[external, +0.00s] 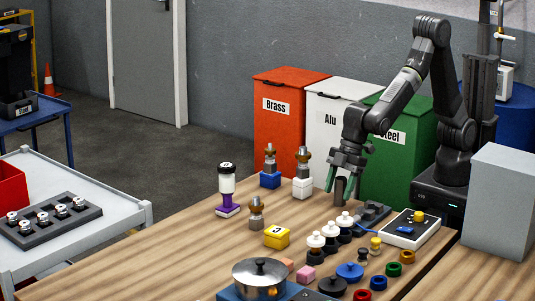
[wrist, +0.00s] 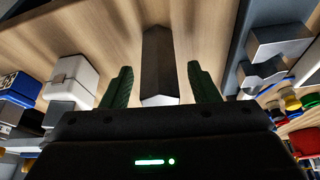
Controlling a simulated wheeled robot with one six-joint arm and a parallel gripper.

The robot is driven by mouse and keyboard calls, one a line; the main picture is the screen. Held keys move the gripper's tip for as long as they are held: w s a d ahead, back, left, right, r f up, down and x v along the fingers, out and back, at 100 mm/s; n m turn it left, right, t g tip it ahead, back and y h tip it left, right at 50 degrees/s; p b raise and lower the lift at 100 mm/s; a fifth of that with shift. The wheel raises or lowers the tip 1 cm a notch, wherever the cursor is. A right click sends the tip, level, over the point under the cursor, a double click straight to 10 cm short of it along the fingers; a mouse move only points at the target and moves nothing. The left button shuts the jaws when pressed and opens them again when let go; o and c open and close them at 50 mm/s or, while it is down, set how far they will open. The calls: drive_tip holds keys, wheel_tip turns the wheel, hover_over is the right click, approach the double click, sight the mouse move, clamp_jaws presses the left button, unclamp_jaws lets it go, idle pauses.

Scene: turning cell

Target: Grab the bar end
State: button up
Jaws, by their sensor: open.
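The bar end (external: 340,191) is a short dark grey metal stub with flat sides, standing on the wooden table below my gripper. In the wrist view the bar end (wrist: 158,60) shows between the green fingers, with a gap on each side; its near part is hidden by the gripper body. My gripper (external: 343,178) points down over it, its green fingers open around its upper part. In the wrist view my gripper (wrist: 160,80) is open and holds nothing. I cannot tell exactly how far down the fingers reach.
A dark grey fixture (external: 372,216) lies right of the bar end, beside a control box (external: 412,229) with a yellow button. A white block (external: 303,188) with a metal fitting stands to the left. White-topped black pieces (external: 330,236) stand in front.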

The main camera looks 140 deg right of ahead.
drive_tip(key=shift+f, duration=0.1)
clamp_jaws()
drive_tip(key=shift+w, duration=0.1)
